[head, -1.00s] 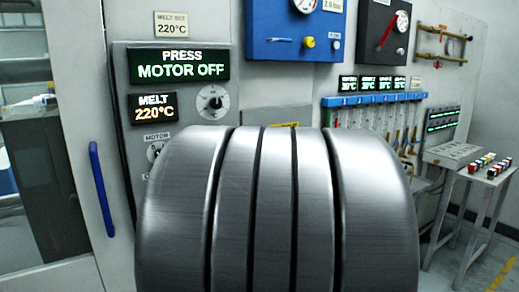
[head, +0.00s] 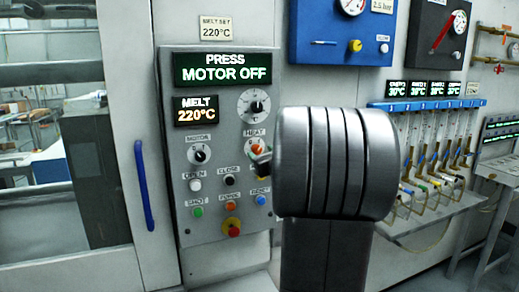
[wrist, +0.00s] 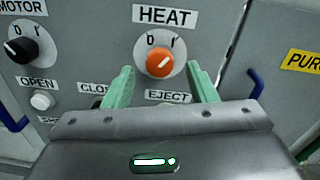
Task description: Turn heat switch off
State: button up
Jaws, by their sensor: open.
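The heat switch is an orange round knob (wrist: 159,62) on a pale dial under a HEAT label, with 0 at upper left and I at upper right. Its white pointer line leans up and right, toward the I. In the head view the knob (head: 257,147) is partly covered by my gripper (head: 262,164). In the wrist view my gripper (wrist: 162,72) is open, with one green fingertip on each side of the knob and visible gaps. I cannot tell how far the tips are from the panel.
The black motor knob (head: 199,154) is left of the heat switch. Below are several push buttons and a red emergency button (head: 232,228). A blue handle (head: 144,186) is on the left door. A hose rack (head: 425,105) is at right.

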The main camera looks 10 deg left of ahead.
aim_at(258, 150)
jog(key=shift+x, duration=1.6)
jog(key=c, duration=1)
jog(key=shift+o, duration=0.2)
